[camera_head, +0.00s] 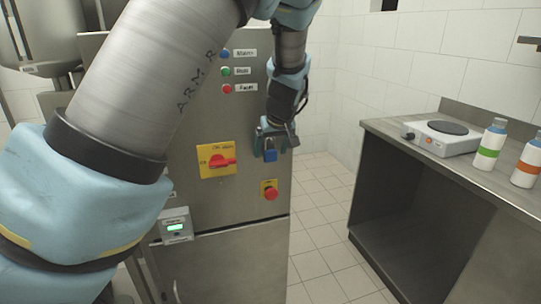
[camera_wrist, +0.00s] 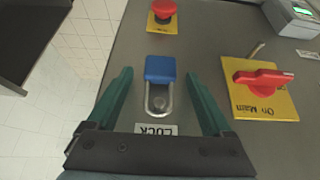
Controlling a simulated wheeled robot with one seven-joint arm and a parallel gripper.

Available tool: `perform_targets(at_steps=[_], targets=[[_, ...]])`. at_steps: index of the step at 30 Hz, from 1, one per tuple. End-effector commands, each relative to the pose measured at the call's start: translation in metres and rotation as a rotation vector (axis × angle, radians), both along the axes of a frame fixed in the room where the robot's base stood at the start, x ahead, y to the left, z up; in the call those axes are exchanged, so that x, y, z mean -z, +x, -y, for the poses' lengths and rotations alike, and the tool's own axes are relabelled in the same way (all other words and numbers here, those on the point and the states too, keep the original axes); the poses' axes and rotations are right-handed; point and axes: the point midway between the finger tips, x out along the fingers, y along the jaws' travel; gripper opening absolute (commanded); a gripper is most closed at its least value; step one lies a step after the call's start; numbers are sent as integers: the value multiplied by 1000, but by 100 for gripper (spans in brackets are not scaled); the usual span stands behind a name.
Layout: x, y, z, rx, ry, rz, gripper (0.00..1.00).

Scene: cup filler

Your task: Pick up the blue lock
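The blue lock (camera_wrist: 160,68) hangs by its metal shackle on the front of the grey metal cabinet, beside a label that reads LOCK. In the head view the blue lock (camera_head: 270,155) shows just below my gripper, right of the yellow switch plate. My gripper (camera_wrist: 164,75) is open in the wrist view, with one green finger on each side of the lock and a visible gap on both sides. In the head view my gripper (camera_head: 268,146) is at the cabinet front, and the lock's shackle is hidden there.
A red rotary switch (camera_head: 222,161) on a yellow plate is left of the lock. A red emergency button (camera_head: 270,192) is below it. A small display box (camera_head: 176,226) is lower left. A counter (camera_head: 447,163) with a hot plate (camera_head: 440,136) and two bottles stands right, with free floor between.

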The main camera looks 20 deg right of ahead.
Motion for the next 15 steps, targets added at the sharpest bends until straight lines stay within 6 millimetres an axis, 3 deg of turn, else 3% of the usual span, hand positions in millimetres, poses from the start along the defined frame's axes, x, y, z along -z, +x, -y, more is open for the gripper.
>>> perform_targets(at_steps=[2,15], targets=[[0,0,0,0,0,0,76],[0,0,0,0,0,0,26]])
